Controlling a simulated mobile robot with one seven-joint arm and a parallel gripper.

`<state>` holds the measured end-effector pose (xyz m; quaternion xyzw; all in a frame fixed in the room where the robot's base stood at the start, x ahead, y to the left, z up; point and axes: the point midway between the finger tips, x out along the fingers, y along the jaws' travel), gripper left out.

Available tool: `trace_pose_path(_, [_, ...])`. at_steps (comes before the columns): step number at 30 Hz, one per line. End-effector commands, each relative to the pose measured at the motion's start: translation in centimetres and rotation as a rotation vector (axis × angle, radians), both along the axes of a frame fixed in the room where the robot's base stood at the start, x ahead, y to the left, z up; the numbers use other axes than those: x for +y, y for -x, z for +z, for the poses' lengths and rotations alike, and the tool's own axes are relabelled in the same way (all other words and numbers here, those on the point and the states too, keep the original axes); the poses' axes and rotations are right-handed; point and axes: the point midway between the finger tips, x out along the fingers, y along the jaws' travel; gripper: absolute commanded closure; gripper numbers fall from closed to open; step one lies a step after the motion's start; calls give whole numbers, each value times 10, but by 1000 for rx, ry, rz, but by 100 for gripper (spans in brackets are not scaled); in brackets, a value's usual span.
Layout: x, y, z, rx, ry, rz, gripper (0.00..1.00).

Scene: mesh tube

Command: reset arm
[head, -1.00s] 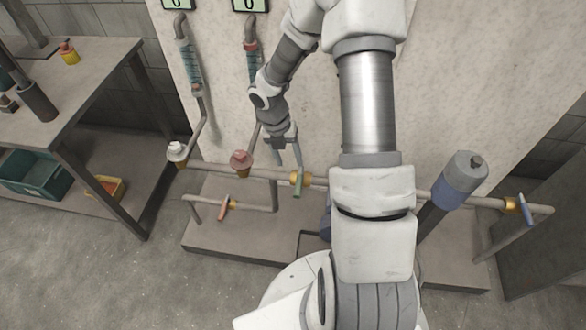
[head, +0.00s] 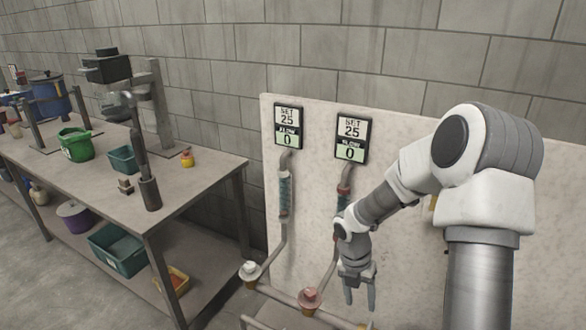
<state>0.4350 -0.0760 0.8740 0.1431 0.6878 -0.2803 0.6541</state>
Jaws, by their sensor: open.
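My gripper (head: 360,294) is at the lower middle of the head view, pointing down with its two fingers apart and nothing between them. It hangs in front of the pale panel (head: 400,130), just right of the pink-red valve knob (head: 309,297). A gap shows between the gripper and that knob in the picture. My arm is bent, reaching in from the right. The white valve knob (head: 249,270) is farther left on the same pipe. The part of the pipe right of my gripper is mostly cut off by the frame's lower edge.
Two displays, a left one (head: 288,126) and a right one (head: 351,138), read SET 25 and FLOW 0. A workbench (head: 205,176) stands at left with a green bucket (head: 76,143), a teal bin (head: 123,159) and a dark upright tool (head: 147,180). Open floor lies at lower left.

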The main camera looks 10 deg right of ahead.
Motion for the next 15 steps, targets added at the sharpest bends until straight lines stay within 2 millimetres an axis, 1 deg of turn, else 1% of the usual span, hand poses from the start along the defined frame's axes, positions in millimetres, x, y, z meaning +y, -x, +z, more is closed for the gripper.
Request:
trace_pose_path(2, [0, 1, 16, -26, 22, -59, 43])
trace_pose_path(5, [-1, 5, 45, -81, 60, -201, 43])
trace_pose_path(9, [2, 17, 90, -183, 101, -454, 43])
trace_pose_path(15, [9, 40, 149, -337, 111, -827, 43])
